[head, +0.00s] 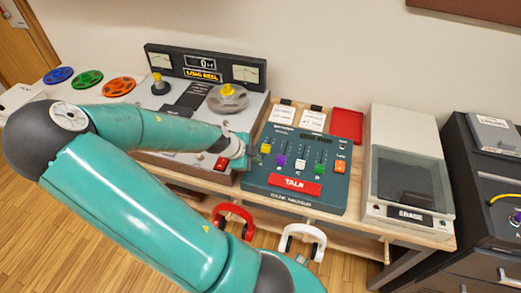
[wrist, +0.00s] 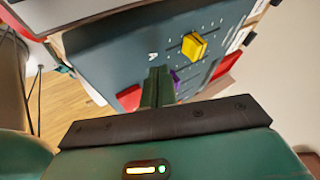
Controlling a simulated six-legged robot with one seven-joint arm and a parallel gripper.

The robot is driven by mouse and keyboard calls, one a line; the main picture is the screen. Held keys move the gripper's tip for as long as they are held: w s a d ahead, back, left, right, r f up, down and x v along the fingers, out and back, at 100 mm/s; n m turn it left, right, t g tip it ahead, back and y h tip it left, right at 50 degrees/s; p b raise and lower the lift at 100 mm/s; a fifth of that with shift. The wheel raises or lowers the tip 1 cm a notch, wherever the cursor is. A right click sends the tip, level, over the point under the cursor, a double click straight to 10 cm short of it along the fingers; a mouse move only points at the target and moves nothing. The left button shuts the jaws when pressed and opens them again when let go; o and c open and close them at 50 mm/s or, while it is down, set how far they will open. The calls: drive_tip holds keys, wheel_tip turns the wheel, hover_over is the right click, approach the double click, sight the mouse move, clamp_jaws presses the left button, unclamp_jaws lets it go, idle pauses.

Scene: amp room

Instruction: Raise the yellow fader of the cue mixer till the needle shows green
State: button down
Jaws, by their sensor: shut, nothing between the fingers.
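The cue mixer (head: 258,180) is a dark blue-grey panel on the bench. Its yellow fader (head: 265,148) is the leftmost of a row of coloured faders. In the wrist view the yellow fader (wrist: 194,46) stands in its slot, ahead of my fingers and clear of them. My gripper (head: 254,161) is at the mixer's left edge, close to the yellow fader. In the wrist view my gripper (wrist: 157,88) has its green fingers together and empty. Dial meters show on the tape machine, a left meter (head: 197,62) and a right meter (head: 245,74); their needles are too small to read.
A purple fader (head: 281,160), white fader (head: 300,165), green fader (head: 320,169) and red TALK button (head: 295,185) share the panel. The tape machine (head: 255,105) stands left, the ERASE box (head: 405,165) right. Headphones (head: 303,235) hang below the bench edge.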

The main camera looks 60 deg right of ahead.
sight(265, 149)
drive_tip(key=d, duration=0.1)
drive_tip(key=d+f, duration=0.1)
drive_tip(key=d, duration=0.1)
drive_tip(key=shift+s, duration=0.1)
drive_tip(key=shift+w+d, duration=0.2)
drive_tip(key=shift+d, duration=0.6)
drive_tip(key=shift+w+d, duration=0.1)
drive_tip(key=shift+d, duration=0.7)
drive_tip(key=shift+a, duration=0.15)
